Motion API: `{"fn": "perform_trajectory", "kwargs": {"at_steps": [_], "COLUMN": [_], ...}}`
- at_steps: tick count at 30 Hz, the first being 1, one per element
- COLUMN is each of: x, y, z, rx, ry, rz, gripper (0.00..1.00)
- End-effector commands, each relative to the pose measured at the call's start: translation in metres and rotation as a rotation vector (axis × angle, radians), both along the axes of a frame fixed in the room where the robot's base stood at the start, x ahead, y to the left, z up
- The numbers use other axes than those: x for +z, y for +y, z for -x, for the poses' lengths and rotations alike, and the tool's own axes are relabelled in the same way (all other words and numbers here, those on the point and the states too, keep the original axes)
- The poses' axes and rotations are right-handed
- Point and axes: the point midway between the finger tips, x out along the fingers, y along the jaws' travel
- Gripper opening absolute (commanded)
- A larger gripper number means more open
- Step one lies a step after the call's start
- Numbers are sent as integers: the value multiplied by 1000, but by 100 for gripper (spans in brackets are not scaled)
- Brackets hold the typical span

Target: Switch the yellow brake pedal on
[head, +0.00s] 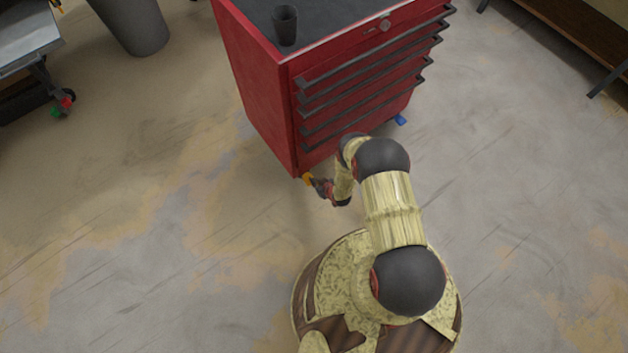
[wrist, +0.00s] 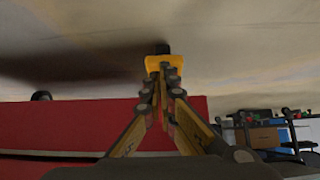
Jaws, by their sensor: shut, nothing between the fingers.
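The yellow brake pedal (head: 307,177) is low at the near bottom corner of the red tool cabinet (head: 262,110). In the wrist view the yellow pedal (wrist: 166,62) is straight ahead of my fingertips, with a dark wheel behind it. My gripper (head: 318,185) is down near the floor beside the pedal; in the wrist view my gripper (wrist: 164,78) has its fingertips together and empty. The tips overlap the pedal's lower edge in the picture; I cannot tell whether they touch it. Whether the pedal is pressed is not clear.
A blue pedal (head: 400,120) shows at the cabinet's right bottom corner. A black cup (head: 285,26) stands on the cabinet top. A grey bin (head: 133,22) and a wheeled cart (head: 30,55) are at upper left. The floor left of the cabinet is clear.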

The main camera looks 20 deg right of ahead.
Motion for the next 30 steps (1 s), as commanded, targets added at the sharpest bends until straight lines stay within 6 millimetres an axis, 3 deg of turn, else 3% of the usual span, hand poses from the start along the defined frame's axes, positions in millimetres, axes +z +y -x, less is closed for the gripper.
{"fn": "perform_trajectory", "kwargs": {"at_steps": [15,30], "x": [-28,-19], "y": [-2,-2], "z": [5,5], "rx": [-1,0], "ry": [-1,0], "rz": [0,0], "gripper": [0,0]}}
